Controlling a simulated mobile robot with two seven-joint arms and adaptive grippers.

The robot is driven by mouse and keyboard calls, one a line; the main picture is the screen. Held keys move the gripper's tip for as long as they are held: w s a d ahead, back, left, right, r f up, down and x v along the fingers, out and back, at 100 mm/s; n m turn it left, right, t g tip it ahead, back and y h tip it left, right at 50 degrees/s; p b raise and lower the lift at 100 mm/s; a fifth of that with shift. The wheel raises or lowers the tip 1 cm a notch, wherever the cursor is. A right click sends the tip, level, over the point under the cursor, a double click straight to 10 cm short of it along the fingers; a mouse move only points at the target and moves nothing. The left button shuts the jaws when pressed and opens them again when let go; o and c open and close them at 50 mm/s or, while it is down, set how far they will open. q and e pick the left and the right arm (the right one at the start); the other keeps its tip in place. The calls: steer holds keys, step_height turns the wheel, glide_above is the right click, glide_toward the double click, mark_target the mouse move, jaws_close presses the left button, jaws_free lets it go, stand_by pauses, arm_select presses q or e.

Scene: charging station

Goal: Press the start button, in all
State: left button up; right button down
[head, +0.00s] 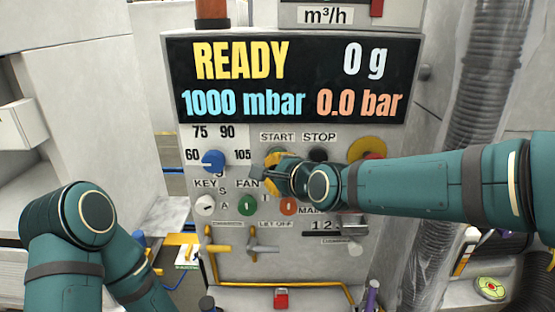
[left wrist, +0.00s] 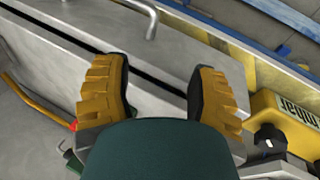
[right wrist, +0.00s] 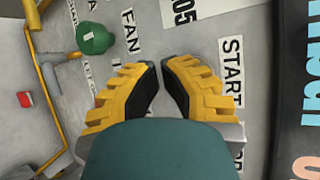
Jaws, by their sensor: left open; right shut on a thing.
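The control panel (head: 300,262) faces me, with a START label (head: 277,137) near its middle. The start button below that label is largely covered by my right gripper (head: 264,172); only a greenish edge seems to show. In the right wrist view my right gripper (right wrist: 162,64) has its yellow fingers drawn close together, tips at the panel just left of the START label (right wrist: 231,72). What sits between the tips is hard to make out, as is whether the button is pressed in. My left gripper (left wrist: 155,72) is open and empty, away from the start button.
The display (head: 291,78) reads READY, 0 g, 1000 mbar and 0.0 bar. A blue knob (head: 213,160), the green FAN button (head: 247,206) and a red-orange button (head: 288,206) surround my right gripper. Yellow pipes (head: 280,285) run low on the panel. A ribbed hose (head: 487,75) hangs at right.

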steer(key=shift+w+b, duration=0.4)
steer(key=shift+w, duration=0.05)
stand_by(0.4)
steer(key=shift+s, duration=0.1)
steer(key=shift+s+p, duration=0.4)
steer(key=shift+s, duration=0.35)
steer(key=s+p, duration=0.2)
steer(key=s, duration=0.3)
stand_by(0.5)
stand_by(0.5)
